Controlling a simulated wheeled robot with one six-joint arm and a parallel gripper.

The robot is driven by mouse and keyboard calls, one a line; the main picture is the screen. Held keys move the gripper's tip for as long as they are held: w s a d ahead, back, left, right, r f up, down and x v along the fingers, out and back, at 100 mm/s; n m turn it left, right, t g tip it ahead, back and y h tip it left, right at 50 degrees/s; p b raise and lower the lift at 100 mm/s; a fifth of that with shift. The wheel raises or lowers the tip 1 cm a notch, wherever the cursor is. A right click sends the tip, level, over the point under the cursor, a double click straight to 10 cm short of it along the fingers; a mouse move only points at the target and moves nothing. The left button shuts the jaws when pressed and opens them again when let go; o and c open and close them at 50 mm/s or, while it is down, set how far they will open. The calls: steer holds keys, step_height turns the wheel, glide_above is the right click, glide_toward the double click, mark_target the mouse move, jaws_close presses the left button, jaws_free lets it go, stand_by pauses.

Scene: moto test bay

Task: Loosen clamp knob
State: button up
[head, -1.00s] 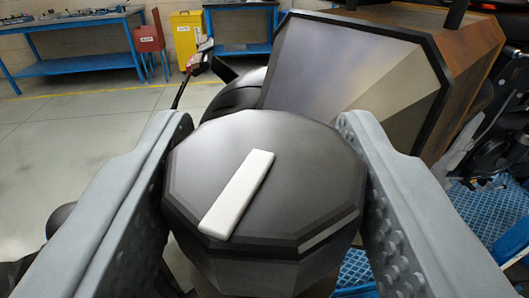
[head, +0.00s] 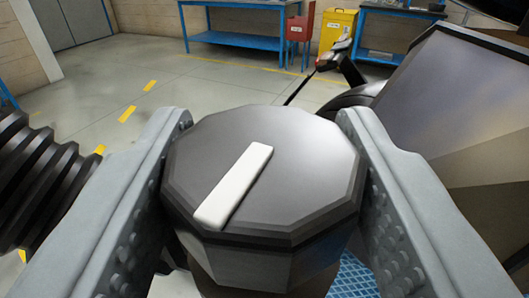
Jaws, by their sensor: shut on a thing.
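The clamp knob (head: 290,170) is a dark, many-sided knob with a white bar (head: 233,186) across its top. It fills the middle of the head view. The bar slants from lower left to upper right. My gripper (head: 263,150) is shut on the knob, with one grey studded finger on its left side and one on its right. The knob's lower part and what it sits on are mostly hidden below it.
A large dark-edged panelled body (head: 460,130) stands close on the right. A black ribbed part (head: 35,180) is close on the left. Blue benches (head: 235,40), a red box (head: 300,28) and a yellow bin (head: 337,28) stand far back. Open floor lies between.

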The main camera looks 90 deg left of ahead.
steer(key=n+g+h, duration=0.1)
steer(key=n+g, duration=0.1)
steer(key=g, duration=0.1)
steer(key=n+g, duration=0.2)
steer(key=g, duration=0.1)
steer(key=shift+w+g+h, duration=0.1)
steer(key=shift+g+h, duration=0.2)
steer(key=shift+h, duration=0.1)
steer(key=shift+n+g+h, duration=1.5)
steer(key=shift+n+g, duration=0.4)
steer(key=shift+g, duration=0.3)
steer(key=shift+n+g+h, duration=0.3)
steer(key=shift+g, duration=0.1)
steer(key=o, duration=1)
steer(key=shift+c, duration=0.2)
